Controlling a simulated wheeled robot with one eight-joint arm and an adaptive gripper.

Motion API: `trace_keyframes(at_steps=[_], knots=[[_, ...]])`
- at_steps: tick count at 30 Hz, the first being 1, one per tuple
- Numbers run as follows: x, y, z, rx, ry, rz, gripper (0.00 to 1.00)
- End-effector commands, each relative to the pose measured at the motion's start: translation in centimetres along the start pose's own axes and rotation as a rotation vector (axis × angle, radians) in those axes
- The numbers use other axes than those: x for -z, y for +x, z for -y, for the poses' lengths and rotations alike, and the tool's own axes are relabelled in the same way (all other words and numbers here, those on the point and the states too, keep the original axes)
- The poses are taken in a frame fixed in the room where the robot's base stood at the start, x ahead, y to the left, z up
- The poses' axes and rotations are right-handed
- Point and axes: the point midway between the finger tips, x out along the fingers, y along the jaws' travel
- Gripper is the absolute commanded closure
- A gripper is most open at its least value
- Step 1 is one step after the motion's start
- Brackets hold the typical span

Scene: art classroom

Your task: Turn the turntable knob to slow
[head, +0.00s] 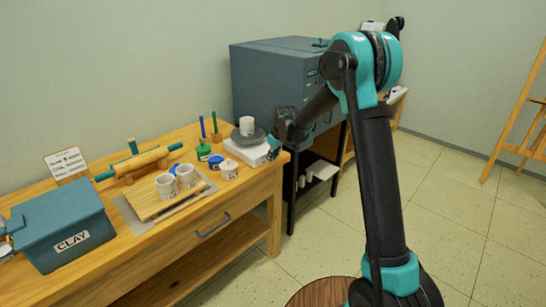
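The turntable (250,152) is a white box with a grey round plate on top, at the right end of the wooden workbench.
A grey kiln (268,75) stands behind my arm. An easel (520,125) is far right, with open floor before it.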

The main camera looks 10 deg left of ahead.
Motion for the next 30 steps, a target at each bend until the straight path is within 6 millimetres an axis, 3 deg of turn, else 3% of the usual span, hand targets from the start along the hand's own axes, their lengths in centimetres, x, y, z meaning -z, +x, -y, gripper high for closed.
trace_keyframes(at_steps=[3,14,30], knots=[[0.00,-0.01,0.00,0.000,0.000,0.000,1.00],[-0.01,-0.02,-0.15,0.039,0.018,0.001,1.00],[-0.06,0.17,-0.99,0.346,0.146,-0.001,1.00]])
